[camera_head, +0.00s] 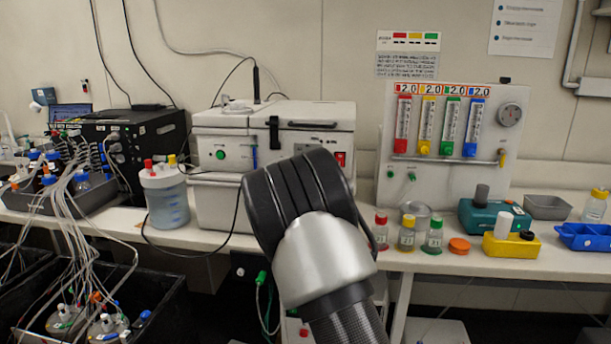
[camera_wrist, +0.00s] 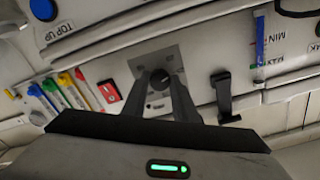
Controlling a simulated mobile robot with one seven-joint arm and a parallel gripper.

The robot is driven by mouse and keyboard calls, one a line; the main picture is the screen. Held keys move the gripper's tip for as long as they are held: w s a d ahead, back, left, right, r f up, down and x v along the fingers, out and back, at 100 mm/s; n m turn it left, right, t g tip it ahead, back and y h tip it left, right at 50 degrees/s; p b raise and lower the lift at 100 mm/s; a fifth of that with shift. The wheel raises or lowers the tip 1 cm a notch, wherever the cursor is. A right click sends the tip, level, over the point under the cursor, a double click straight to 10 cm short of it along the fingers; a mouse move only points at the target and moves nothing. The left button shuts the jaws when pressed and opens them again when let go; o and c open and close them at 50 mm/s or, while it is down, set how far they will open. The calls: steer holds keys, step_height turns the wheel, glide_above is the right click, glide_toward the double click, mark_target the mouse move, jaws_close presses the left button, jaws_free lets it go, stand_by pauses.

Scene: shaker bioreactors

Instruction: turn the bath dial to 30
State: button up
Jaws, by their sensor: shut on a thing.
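The bath is a white lidded box (camera_head: 220,123) on the bench in the head view. Its front, seen from close up in the wrist view, carries a grey plate (camera_wrist: 174,61) with a small dark round dial (camera_wrist: 160,77). My gripper (camera_wrist: 160,84) has its two dark fingers on either side of the dial and is shut on it. The number the dial points to is too small to read. In the head view my arm hides both the dial and the gripper's fingers.
Beside the dial are a red switch (camera_wrist: 109,91) and a black latch (camera_wrist: 222,95); a blue level strip (camera_wrist: 260,38) lies beyond the latch. Right of the bath stands a gas panel (camera_head: 490,130). Capped bottles (camera_head: 407,233) stand on the bench before it.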

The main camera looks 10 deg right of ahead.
steer(key=shift+r+m+b, duration=0.1)
steer(key=shift+m+b, duration=4.8)
steer(key=shift+m, duration=1.4)
steer(key=o, duration=1)
steer(key=shift+o, duration=0.2)
steer(key=shift+s+a, duration=0.1)
